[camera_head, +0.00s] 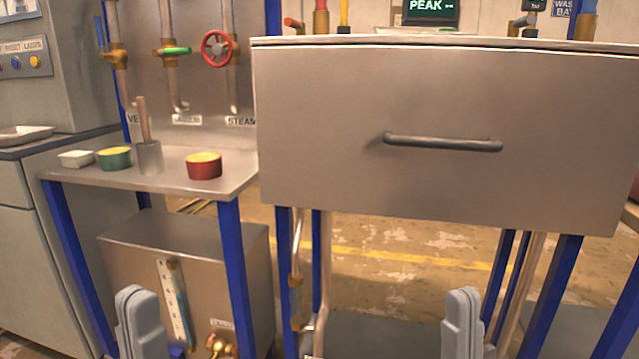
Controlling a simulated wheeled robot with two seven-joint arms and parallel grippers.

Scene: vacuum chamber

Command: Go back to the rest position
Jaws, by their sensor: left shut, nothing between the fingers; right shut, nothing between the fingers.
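My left gripper (138,300) shows at the bottom left, in front of the grey metal box under the side shelf. It is shut and empty. My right gripper (462,301) shows at the bottom, right of centre, below the large metal drawer front. It is also shut and empty. Both point upward, stand apart from each other and appear clear of everything around them. The rest of both arms is below the picture's edge.
The large drawer front (330,90) with a dark bar handle (442,143) fills the upper right. A metal shelf (110,178) at left bears a red pot (204,170), a green pot (114,159) and a metal cup (149,158). Blue legs (237,270) stand near both grippers.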

